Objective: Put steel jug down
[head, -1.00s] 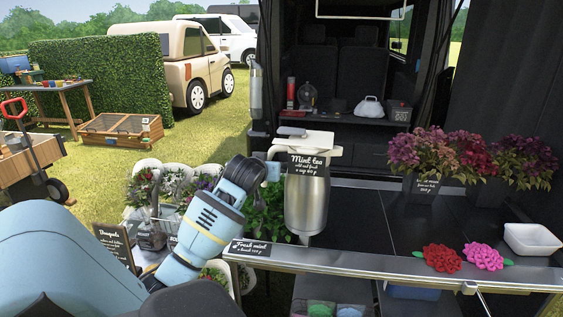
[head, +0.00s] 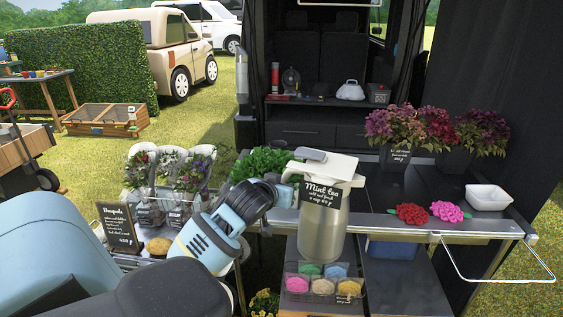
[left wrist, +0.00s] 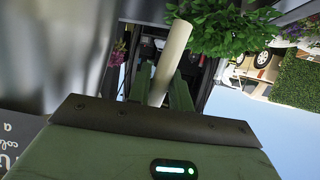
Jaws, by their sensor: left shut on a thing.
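The steel jug (head: 338,228) has a brushed metal body, a cream lid and handle, and a black "Mint tea" sign hanging on its front. It is nearly upright, tilted slightly. My left gripper (head: 288,191) comes in from the left and is shut on the jug's handle. In the left wrist view the cream handle (left wrist: 172,62) lies between the two green fingers (left wrist: 165,92). In the head view the jug overlaps the front edge of the dark counter (head: 400,212), and its base appears below that edge. My right gripper is not in view.
A basket of colourful items (head: 322,287) sits just below the jug. A mint plant (head: 265,163) is behind my gripper. Red and pink flowers (head: 428,212), a white bowl (head: 488,197) and potted flowers (head: 400,150) stand on the counter's right. The counter's middle is clear.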

